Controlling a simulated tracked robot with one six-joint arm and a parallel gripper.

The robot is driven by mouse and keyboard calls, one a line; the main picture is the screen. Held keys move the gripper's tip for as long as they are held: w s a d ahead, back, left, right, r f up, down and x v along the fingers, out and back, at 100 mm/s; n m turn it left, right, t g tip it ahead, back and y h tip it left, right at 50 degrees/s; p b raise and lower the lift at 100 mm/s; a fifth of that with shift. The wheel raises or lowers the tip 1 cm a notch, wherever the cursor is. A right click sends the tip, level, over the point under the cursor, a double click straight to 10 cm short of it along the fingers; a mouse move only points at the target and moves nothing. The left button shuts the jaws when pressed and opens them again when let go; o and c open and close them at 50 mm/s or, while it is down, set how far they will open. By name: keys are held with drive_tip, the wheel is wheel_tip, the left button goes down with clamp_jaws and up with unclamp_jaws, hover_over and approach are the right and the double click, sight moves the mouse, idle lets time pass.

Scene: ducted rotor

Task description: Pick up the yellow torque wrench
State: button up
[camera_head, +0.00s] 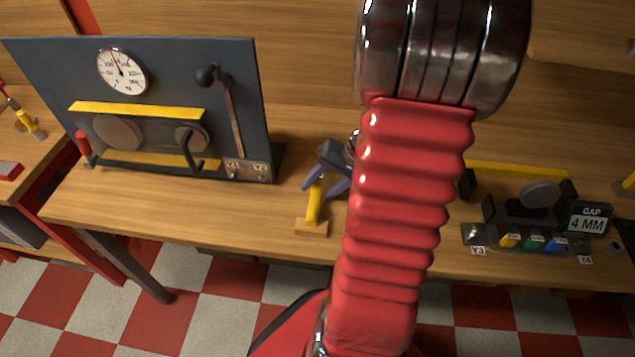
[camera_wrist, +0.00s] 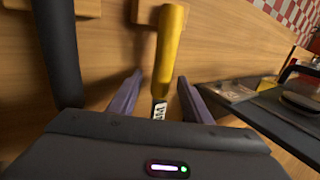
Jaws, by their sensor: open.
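The yellow torque wrench (camera_head: 314,205) is on the wooden table, with its yellow handle at a small wooden block (camera_head: 311,229). My gripper (camera_head: 317,191) is over it, with its two purple fingers spread. In the wrist view, the wrench's yellow handle (camera_wrist: 169,45) runs down between the open fingers (camera_wrist: 160,77), with a gap on each side. A small printed label shows at its lower end, and the rest is hidden behind the gripper body. The wooden block also shows at the top of the wrist view (camera_wrist: 146,13).
A dark upright panel (camera_head: 230,65) with a gauge (camera_head: 122,71) and a lever stands left of the wrench. A fixture with a "GAP 4 MM" display (camera_head: 589,219) is to the right. My red arm hides the table's middle. Bare wood lies left of the block.

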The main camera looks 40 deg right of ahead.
drive_tip(key=shift+c, duration=0.4)
clamp_jaws()
idle(0.4)
